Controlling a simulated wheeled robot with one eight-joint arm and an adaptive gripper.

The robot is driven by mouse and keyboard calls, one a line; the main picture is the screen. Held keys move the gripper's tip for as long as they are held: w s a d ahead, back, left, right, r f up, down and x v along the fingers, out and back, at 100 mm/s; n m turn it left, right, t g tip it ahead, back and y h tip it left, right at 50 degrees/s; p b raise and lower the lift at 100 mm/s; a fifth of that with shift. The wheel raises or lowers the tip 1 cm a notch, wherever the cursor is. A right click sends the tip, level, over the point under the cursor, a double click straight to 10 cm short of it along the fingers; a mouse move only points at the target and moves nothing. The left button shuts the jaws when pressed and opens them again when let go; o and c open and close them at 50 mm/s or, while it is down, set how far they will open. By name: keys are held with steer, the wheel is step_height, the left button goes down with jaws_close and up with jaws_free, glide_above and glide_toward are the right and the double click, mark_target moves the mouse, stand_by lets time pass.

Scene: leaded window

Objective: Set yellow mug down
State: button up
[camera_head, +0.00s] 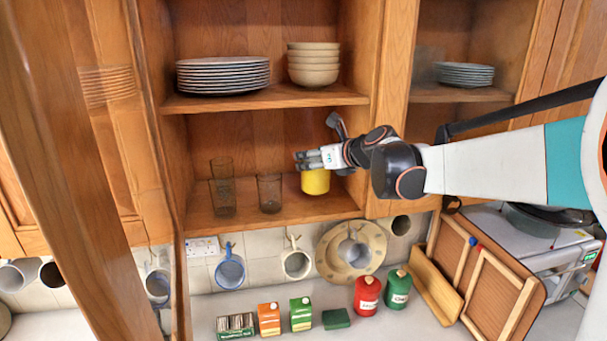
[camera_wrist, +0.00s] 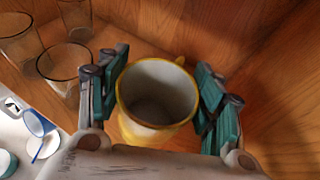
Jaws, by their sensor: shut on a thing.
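The yellow mug (camera_head: 316,182) is at the lower shelf (camera_head: 240,213) of the open wooden cupboard, right of the glasses. In the wrist view the mug (camera_wrist: 156,100) shows its pale, empty inside and a yellow handle pointing away to the upper right; it looks upright. My gripper (camera_head: 318,160) reaches in from the right, over the mug. In the wrist view its two teal-padded fingers (camera_wrist: 158,95) stand on either side of the mug, shut on it. I cannot tell whether the mug's base touches the shelf.
Plates (camera_head: 223,75) and stacked bowls (camera_head: 313,65) sit on the shelf above. The open cupboard door (camera_head: 75,130) is at the left. Mugs hang below, including a blue one (camera_head: 230,271).

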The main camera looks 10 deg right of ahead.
mark_target(315, 172)
step_height(315, 172, down, 4)
steer(key=shift+f, duration=0.2)
steer(key=shift+s, duration=0.1)
steer(key=shift+f, duration=0.15)
steer(key=o, duration=1.7)
steer(key=shift+r, duration=0.25)
steer(key=p+v, duration=0.4)
steer(key=v, duration=0.8)
steer(key=shift+s+a, duration=0.1)
